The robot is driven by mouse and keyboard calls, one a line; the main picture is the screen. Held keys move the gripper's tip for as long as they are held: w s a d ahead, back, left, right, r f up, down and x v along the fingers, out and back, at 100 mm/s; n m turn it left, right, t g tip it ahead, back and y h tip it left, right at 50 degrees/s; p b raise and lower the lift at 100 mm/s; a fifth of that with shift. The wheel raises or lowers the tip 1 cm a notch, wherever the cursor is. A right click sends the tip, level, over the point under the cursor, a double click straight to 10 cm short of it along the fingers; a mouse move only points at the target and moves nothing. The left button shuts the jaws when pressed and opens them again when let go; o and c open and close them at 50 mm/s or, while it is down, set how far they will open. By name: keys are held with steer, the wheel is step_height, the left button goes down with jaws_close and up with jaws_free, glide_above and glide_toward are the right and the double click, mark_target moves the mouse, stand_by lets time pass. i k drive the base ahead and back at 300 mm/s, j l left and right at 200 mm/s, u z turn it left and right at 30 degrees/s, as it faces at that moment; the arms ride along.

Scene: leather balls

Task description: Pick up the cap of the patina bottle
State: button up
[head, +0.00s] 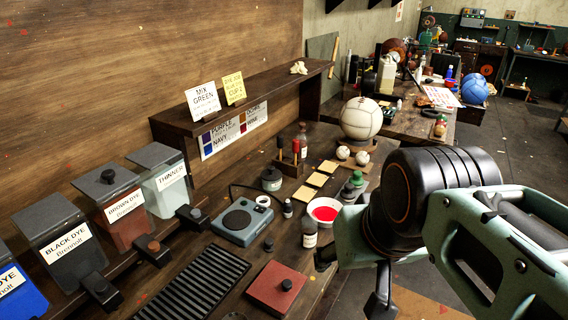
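No label reading "patina" is legible, so I cannot tell which bottle is the patina bottle. A small bottle with a white label and a dark cap (310,228) stands upright on the bench, just left of my gripper. A smaller dark bottle (287,208) stands behind it to the left. Green-topped containers (353,185) stand farther back. A small dark piece (268,243) sits nearer the front. My gripper (352,283) is at lower right, partly hidden by my arm. Its dark fingers look apart, with nothing seen between them.
A bowl of red liquid (323,211) stands behind the labelled bottle. A blue-grey scale-like device (242,221), a red lidded box (276,287) and a ribbed black mat (193,286) lie left of my gripper. Dye bins (72,243) line the left. A white ball (361,119) stands behind.

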mark_target(269, 243)
steer(key=u, duration=0.4)
steer(key=l+u, duration=0.4)
steer(key=l, duration=0.25)
steer(key=z, duration=0.4)
steer(key=i+l+u, duration=0.25)
steer(key=l+u, duration=0.25)
steer(key=l, duration=0.15)
steer(key=i+l+u, duration=0.25)
steer(key=i+l+z, duration=0.2)
steer(key=l+z, duration=0.2)
